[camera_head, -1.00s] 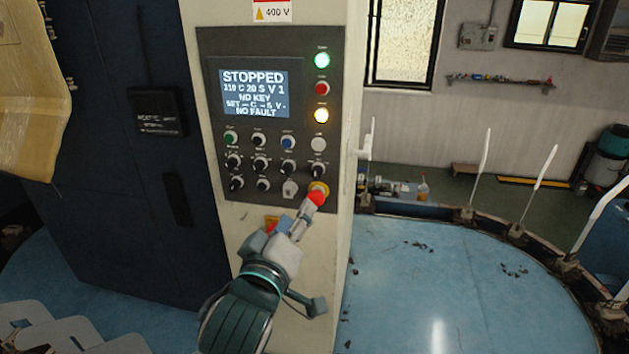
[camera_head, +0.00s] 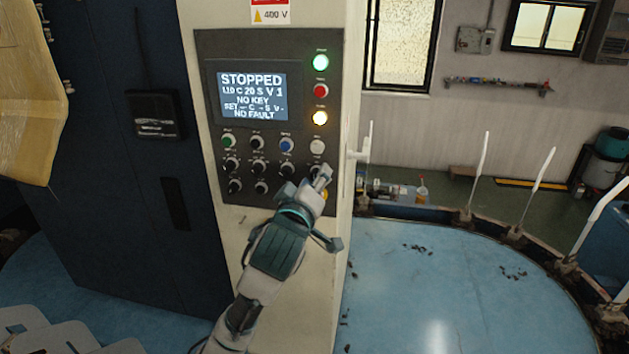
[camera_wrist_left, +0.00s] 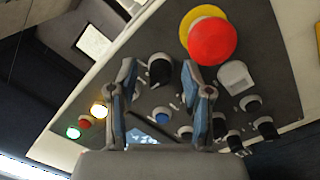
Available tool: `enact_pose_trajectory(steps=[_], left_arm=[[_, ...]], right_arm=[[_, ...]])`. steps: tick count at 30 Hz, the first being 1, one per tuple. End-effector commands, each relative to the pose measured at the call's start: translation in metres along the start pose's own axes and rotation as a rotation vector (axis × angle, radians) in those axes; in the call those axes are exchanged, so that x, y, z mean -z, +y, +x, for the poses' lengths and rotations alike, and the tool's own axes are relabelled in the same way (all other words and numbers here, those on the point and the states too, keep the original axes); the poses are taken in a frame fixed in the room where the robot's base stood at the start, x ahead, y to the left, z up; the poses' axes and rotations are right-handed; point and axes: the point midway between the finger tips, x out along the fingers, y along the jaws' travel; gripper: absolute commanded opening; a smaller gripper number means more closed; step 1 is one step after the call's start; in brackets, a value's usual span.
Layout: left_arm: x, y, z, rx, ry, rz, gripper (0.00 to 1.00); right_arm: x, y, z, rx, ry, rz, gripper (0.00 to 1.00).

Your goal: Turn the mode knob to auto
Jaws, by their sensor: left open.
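The control panel (camera_head: 214,150) carries rows of small knobs and buttons whose labels are too small to read. My left gripper (camera_head: 319,178) is in front of the panel's lower right, over the right end of the knob rows. In the left wrist view, my left gripper (camera_wrist_left: 162,78) is open, with a black knob (camera_wrist_left: 160,66) between and just beyond its fingertips. I cannot tell whether the fingers touch it, nor which setting it points to. In the head view the gripper mostly hides this knob. My right gripper is not in view.
A red emergency button (camera_wrist_left: 212,42) on a yellow ring sits close beside the left gripper. A white key-switch-like fitting (camera_wrist_left: 236,77) is near it. The display (camera_head: 253,96) reads STOPPED, NO KEY and NO FAULT. Green (camera_head: 320,62) and amber (camera_head: 320,118) lamps glow.

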Motion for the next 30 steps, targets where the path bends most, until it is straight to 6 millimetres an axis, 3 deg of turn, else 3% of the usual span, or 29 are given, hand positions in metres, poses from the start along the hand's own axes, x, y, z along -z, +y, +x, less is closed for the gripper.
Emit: enact_pose_trajectory(steps=[1,7,17,24,30], left_arm=[[0.000,0.000,0.000,0.000,0.000,0.000,0.50],[0.001,-0.001,0.000,0.001,0.000,0.000,0.00],[0.001,-0.001,0.000,0.003,-0.001,0.023,0.00],[0.002,0.001,0.000,0.008,-0.007,0.138,0.00],[0.003,0.002,0.000,0.015,-0.015,0.301,0.00]], right_arm=[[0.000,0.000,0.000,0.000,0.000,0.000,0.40],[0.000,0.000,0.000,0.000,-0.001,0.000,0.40],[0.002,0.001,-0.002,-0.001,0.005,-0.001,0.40],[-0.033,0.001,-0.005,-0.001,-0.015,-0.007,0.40],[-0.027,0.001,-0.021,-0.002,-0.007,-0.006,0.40]])
